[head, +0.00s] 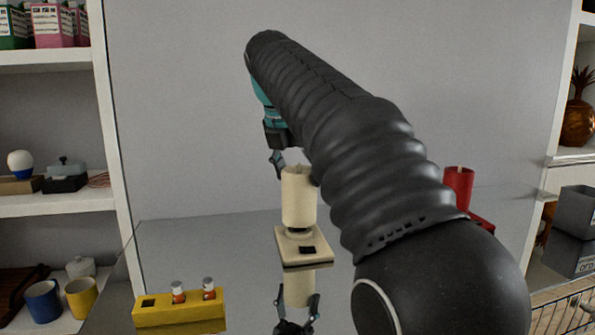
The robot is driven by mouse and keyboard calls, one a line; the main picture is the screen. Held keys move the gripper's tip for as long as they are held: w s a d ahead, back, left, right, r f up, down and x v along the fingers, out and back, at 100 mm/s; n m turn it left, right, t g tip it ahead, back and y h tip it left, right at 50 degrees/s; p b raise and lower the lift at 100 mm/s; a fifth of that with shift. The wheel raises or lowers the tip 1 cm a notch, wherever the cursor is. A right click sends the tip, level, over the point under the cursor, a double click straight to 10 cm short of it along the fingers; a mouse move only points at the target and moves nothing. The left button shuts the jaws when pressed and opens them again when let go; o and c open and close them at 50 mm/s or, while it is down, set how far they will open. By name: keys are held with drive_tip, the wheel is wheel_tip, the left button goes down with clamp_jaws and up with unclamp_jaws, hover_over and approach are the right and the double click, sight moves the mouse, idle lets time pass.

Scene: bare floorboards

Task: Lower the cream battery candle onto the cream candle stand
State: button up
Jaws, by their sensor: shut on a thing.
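The cream candle (298,204) is upright, a pale cylinder with a notched top. It is directly over the cream candle stand (290,247), a square block with a dark patch on its front. A thin dark band shows between the candle's base and the stand; I cannot tell whether they touch. My gripper (292,170) comes down from above and is shut on the candle near its top. One finger shows at the left; my black arm hides much of the rest. Below the stand, a second pale cylinder between dark fingers looks like a reflection in the glossy surface.
A yellow block (180,317) with two small orange-and-white bottles is at lower left. A red cylinder (458,187) and red block (482,220) are at right, partly behind my arm. Grey surface between yellow block and stand is clear.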

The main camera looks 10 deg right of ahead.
drive_tip(key=shift+f+b, duration=0.4)
drive_tip(key=shift+f, duration=1.05)
idle(0.9)
drive_tip(key=o, duration=1.4)
drive_tip(key=shift+c, duration=0.2)
drive_tip(key=v, duration=1.2)
drive_tip(key=shift+w, duration=0.1)
